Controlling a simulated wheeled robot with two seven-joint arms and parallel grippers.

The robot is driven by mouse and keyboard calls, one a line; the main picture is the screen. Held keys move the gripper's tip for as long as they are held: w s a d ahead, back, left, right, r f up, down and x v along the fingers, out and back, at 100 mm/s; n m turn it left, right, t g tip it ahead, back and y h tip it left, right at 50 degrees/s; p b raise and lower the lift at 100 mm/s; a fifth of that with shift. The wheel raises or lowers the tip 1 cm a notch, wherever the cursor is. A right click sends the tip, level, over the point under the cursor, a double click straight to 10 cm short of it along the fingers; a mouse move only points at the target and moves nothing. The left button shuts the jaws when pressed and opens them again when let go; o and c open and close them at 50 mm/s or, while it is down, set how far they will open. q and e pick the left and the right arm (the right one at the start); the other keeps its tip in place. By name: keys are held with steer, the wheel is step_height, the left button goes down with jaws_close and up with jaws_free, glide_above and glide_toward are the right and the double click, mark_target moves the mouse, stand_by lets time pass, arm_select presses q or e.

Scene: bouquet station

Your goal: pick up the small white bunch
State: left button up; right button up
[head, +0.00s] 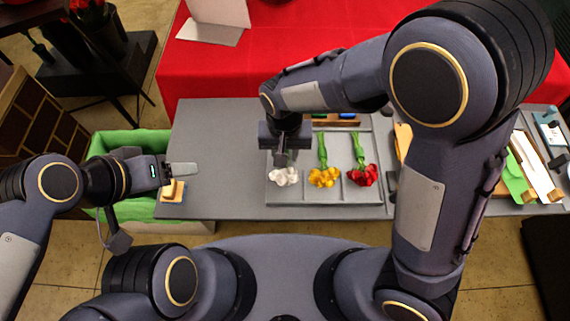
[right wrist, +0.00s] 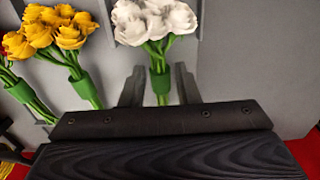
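The small white bunch (head: 284,177) lies in the left compartment of a grey tray (head: 330,199) on the table. In the right wrist view the white bunch (right wrist: 155,22) shows white blooms and green stems with a green wrap. My right gripper (head: 284,157) is over its stems. The wrist view shows my right gripper's fingers (right wrist: 159,82) apart, one on each side of the stems, with gaps on both sides. My left gripper (head: 181,169) is at the table's left end, away from the tray; its fingers are not clear enough to judge.
A yellow bunch (head: 324,178) and a red bunch (head: 363,176) lie in the compartments to the right. A green-lined bin (head: 132,139) stands left of the table. Green and white paper (head: 533,165) lies at the right.

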jaws_close()
steer(key=shift+r, duration=0.1)
